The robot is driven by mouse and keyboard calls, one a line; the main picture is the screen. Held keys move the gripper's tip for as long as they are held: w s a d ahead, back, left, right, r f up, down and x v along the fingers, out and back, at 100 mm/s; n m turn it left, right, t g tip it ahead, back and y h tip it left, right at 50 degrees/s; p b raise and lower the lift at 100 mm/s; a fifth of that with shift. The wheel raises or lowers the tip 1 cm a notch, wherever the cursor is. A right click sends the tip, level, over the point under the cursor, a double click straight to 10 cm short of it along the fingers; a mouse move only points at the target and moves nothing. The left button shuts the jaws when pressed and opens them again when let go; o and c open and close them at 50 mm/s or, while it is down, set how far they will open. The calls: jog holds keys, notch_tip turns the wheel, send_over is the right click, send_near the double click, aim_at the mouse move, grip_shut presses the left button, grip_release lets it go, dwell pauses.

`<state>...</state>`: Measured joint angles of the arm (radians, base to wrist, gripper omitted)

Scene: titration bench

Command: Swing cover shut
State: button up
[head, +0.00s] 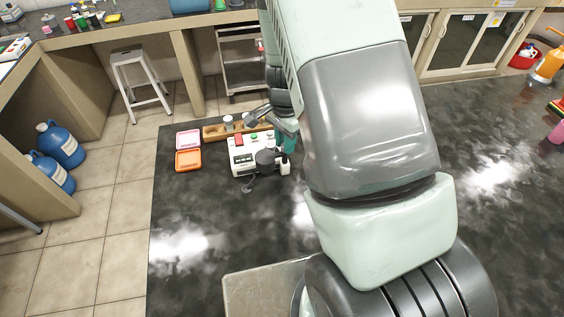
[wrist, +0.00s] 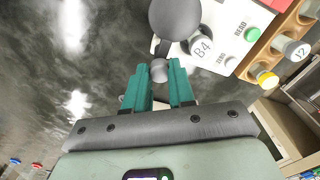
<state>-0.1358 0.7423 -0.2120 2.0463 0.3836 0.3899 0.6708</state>
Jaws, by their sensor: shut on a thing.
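The white instrument (head: 243,161) stands on the dark bench, left of my arm in the head view. Its dark grey round cover (head: 266,157) is at its front right; in the wrist view the cover (wrist: 175,17) is at the top. A capped vial marked B4 (wrist: 203,47) stands beside the cover, which does not lie over its cap. My gripper (wrist: 160,76) has its teal fingers shut on a small grey knob (wrist: 159,69) just below the cover. The joint between knob and cover is not clear. In the head view my gripper (head: 287,141) is partly hidden beside the instrument.
A wooden rack (head: 222,130) with vials stands behind the instrument. Pink (head: 188,137) and orange (head: 188,159) trays lie left of the instrument.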

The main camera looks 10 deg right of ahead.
jog(key=m, duration=1.2)
jog(key=o, duration=1.4)
jog(key=shift+r, duration=0.1)
jog(key=shift+r, duration=3.4)
